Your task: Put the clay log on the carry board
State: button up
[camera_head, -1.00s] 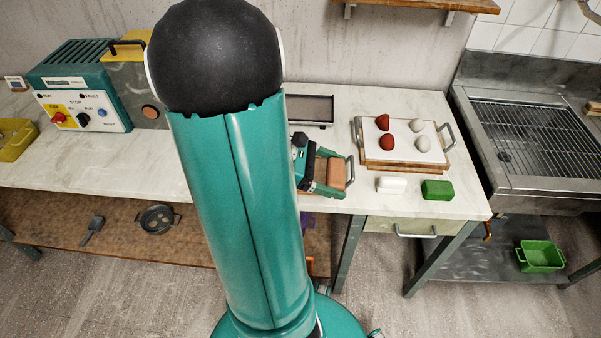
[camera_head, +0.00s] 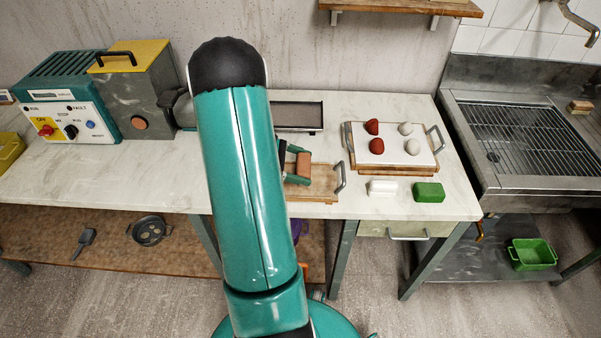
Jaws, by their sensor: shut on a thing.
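The clay log (camera_head: 304,164) is a short terracotta-coloured piece, partly hidden by my gripper. My gripper (camera_head: 298,165), with teal fingers, is shut on it. The log is over the carry board (camera_head: 322,190), a light wooden board with a grey handle at its right end; I cannot tell whether they touch. My arm hides the board's left part.
A dark shallow tray (camera_head: 298,116) lies behind the board. A white-topped board (camera_head: 394,150) with red and grey lumps stands to the right. A white block (camera_head: 382,188) and a green block (camera_head: 428,192) lie near the front edge. The teal machine (camera_head: 72,112) stands left.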

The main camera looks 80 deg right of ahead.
jog(key=shift+w+d+f, duration=0.2)
jog(key=shift+d+f, duration=0.05)
jog(key=shift+f, duration=1.5)
jog(key=shift+f, duration=0.1)
jog(key=o, duration=1.1)
jog(key=shift+w+a+r, duration=0.1)
jog(key=shift+w+r, duration=0.1)
jog(key=shift+w, duration=0.05)
jog(key=v, duration=1.1)
jog(key=shift+w, duration=0.25)
